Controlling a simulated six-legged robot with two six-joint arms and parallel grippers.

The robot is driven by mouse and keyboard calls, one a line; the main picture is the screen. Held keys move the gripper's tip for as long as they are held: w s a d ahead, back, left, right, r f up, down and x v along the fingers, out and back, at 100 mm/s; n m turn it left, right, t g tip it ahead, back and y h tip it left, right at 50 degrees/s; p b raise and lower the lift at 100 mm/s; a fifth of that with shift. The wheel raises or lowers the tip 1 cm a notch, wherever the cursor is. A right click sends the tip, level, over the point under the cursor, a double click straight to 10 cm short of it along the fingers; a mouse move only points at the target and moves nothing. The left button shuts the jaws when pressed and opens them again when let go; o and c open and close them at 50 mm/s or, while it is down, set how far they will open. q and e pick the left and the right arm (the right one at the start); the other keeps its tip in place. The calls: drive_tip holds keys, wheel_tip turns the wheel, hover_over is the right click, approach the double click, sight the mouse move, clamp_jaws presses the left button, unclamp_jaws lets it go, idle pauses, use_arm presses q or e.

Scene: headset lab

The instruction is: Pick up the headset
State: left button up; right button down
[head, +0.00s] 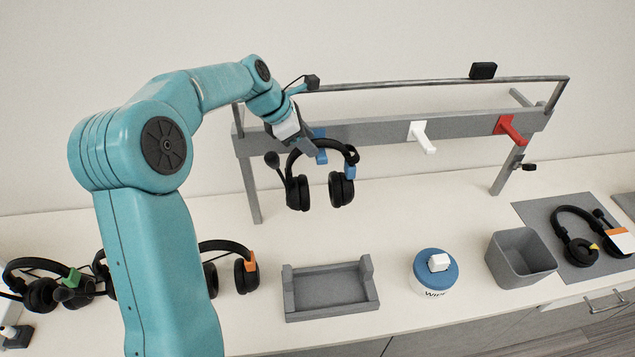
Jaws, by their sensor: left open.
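A black headset with a blue tag (342,190) hangs at the blue peg (320,147) on the grey rack, its ear cups pointing down. My left gripper (309,147) is at the top of its headband, with the jaws open. Whether the jaws are around the band or just beside it I cannot tell. Other black headsets lie on the counter: one with a green tag (38,293) at the far left, one with an orange tag (246,275) partly behind my left arm, and one (577,250) on a grey mat at the right. My right gripper is not in view.
The grey rack (375,131) also bears a white peg (423,138) and a red peg (510,130), both empty. On the counter stand a grey tray (329,312), a blue-lidded wipes tub (434,284) and a grey bin (520,270). The counter under the rack is clear.

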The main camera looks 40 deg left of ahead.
use_arm(q)
drive_tip(key=shift+w+d, duration=0.1)
drive_tip(key=shift+w, duration=0.05)
drive_tip(key=shift+c, duration=0.3)
drive_tip(key=shift+f, duration=0.1)
clamp_jaws()
